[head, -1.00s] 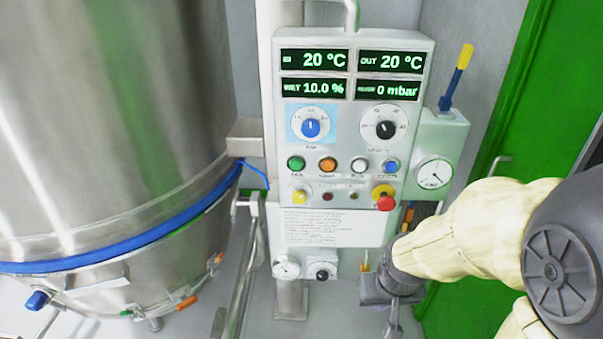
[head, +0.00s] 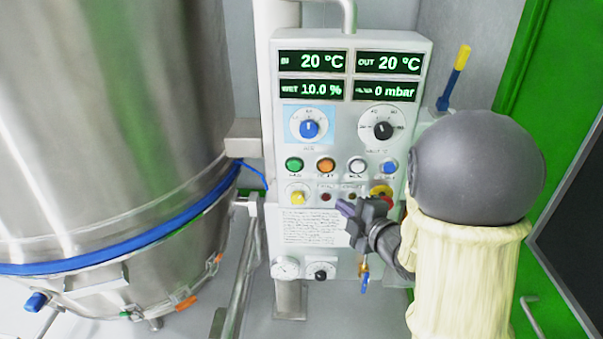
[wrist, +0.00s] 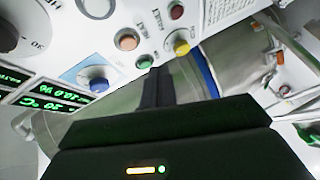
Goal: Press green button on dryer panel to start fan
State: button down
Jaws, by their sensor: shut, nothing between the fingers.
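The dryer panel (head: 346,130) faces me in the head view. Its green button (head: 294,164) is the leftmost of a row of round buttons below the dials. My gripper (head: 345,208) is shut and empty, in front of the lower part of the panel. In the head view its tips lie right of and below the green button. In the wrist view the green button (wrist: 145,62) shows just above and left of the closed fingertips (wrist: 158,70). The gap from the tips to the panel is hard to judge.
Orange (head: 326,165), white (head: 357,166) and blue (head: 389,167) buttons sit right of the green one. A yellow switch (head: 297,193) is below it. The red emergency knob is partly hidden by my arm. A steel vessel (head: 110,120) stands at left, a handrail (head: 243,275) beside it.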

jog(key=a+r+n+y, duration=0.1)
jog(key=s+a+n+y, duration=0.1)
jog(key=n+y, duration=0.1)
jog(key=a+r+n+y, duration=0.1)
jog(key=n, duration=0.1)
jog(key=shift+s+a+r, duration=0.1)
jog(key=shift+s+r, duration=0.25)
jog(key=shift+s, duration=0.05)
jog(key=p, duration=0.4)
send_near(290, 166)
jog(key=a, duration=0.4)
jog(key=w+p, duration=0.2)
jog(key=w, duration=0.2)
jog(key=shift+w+d, duration=0.15)
jog(key=shift+w, duration=0.15)
jog(key=shift+f, duration=0.1)
